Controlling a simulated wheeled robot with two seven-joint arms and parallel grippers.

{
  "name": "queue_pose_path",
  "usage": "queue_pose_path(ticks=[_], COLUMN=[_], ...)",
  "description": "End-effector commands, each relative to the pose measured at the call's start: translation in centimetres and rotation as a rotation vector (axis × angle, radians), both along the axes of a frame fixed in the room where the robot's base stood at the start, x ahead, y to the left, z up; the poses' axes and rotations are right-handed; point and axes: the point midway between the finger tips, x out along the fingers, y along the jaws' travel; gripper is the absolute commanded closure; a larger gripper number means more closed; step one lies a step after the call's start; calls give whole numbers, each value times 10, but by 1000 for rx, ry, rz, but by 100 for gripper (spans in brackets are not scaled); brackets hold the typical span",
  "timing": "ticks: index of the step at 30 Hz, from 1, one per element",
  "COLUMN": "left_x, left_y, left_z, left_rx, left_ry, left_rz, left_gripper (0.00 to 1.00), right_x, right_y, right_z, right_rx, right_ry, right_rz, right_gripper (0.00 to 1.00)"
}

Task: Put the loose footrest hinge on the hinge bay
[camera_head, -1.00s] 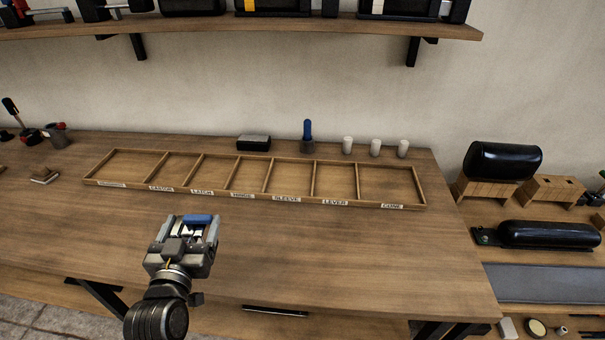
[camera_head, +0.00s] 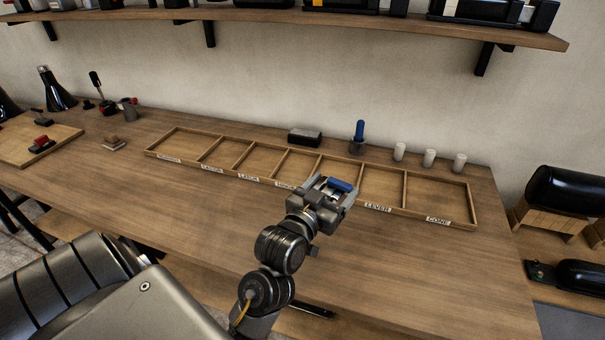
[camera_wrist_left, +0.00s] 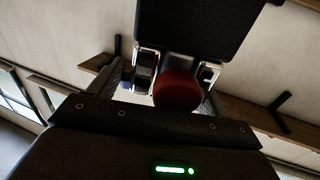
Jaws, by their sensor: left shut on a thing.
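In the left wrist view, a dark red rounded piece (camera_wrist_left: 177,90) and metal parts show between the fingers; the rest is dark. My right gripper is out of view.
The long wooden tray (camera_head: 205,133) has several empty labelled bays. Behind it stand a black box (camera_head: 305,136), a blue-handled tool (camera_head: 359,136) and white cups (camera_head: 429,158). A shelf (camera_head: 400,24) hangs above.

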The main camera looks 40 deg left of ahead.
Motion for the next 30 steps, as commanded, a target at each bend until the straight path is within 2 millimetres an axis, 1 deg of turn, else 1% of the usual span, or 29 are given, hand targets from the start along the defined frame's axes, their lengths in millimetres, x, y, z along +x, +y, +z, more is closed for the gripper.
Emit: queue_pose_path(ticks=[1,2,3,6,9,10,13,16,20,24,30], left_x=[9,14,19,29,33,33,34,34,37,50,86], left_y=[20,32,49,87,115,122,136,140,144,159,194], left_z=[-1,1,5,18,30,34,41,45,43,33,13], left_rx=[6,8,6,5,4,3,1,2,4,12,5], left_ry=[-15,-14,-15,-14,-10,-10,-6,-4,-2,3,3], left_rz=[33,54,83,151,203,215,240,249,251,251,253], left_gripper=[93,93,93,93,93,93,93,93,93,93,93], right_x=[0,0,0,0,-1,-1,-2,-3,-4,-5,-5], right_y=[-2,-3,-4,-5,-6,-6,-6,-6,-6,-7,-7], right_z=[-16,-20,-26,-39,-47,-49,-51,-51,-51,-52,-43], right_rx=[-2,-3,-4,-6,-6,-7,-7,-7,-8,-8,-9], right_ry=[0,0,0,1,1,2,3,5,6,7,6], right_rz=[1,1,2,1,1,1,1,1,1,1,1], right_gripper=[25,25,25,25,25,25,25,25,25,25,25])
